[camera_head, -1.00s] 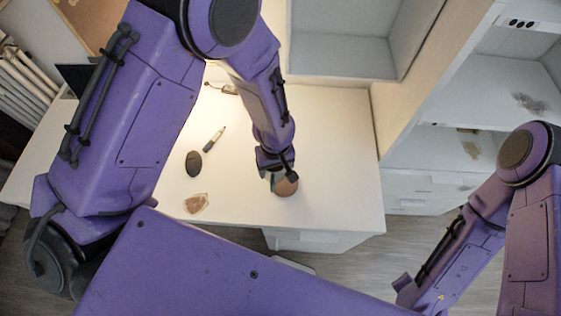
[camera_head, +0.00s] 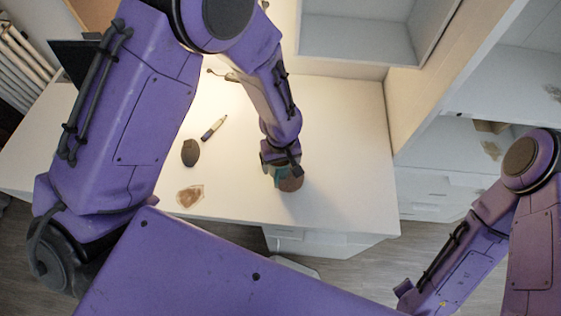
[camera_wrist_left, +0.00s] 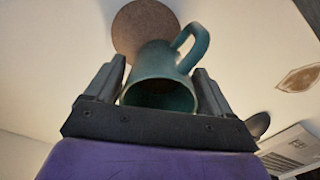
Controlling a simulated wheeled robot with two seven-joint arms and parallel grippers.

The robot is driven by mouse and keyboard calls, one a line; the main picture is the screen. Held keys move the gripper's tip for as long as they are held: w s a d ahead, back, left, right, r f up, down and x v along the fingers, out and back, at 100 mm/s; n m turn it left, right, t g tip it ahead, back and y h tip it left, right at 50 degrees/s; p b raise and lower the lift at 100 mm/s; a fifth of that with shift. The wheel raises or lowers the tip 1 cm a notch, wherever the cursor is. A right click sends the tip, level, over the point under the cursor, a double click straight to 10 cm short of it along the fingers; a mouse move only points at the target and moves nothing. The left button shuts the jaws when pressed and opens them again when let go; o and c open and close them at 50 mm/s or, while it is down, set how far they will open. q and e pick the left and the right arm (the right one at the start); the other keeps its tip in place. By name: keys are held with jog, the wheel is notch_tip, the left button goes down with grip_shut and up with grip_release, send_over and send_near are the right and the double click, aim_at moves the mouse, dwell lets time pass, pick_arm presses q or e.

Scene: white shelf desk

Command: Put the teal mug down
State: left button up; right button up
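The teal mug (camera_wrist_left: 160,80) is between the two fingers of my left gripper (camera_wrist_left: 160,78) in the left wrist view, its open rim towards the camera and its handle at the upper right. The fingers flank its body closely and appear shut on it. In the head view the mug (camera_head: 283,173) is mostly hidden by my left gripper (camera_head: 280,165). A round brown coaster (camera_head: 291,184) is beside and partly behind the mug; it also shows in the left wrist view (camera_wrist_left: 143,25). Whether the mug touches the coaster or desk, I cannot tell. My right gripper is out of view.
On the white desk (camera_head: 340,150) lie a dark oval object (camera_head: 190,152), a marker-like stick (camera_head: 214,128) and a flat brownish piece (camera_head: 190,196). A shelf unit (camera_head: 420,110) stands at the right. The desk right of the mug is clear.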

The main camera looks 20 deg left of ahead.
pick_arm(q)
jog(key=shift+o, duration=0.8)
notch_tip(320, 180, up, 12)
jog(key=shift+r, duration=0.2)
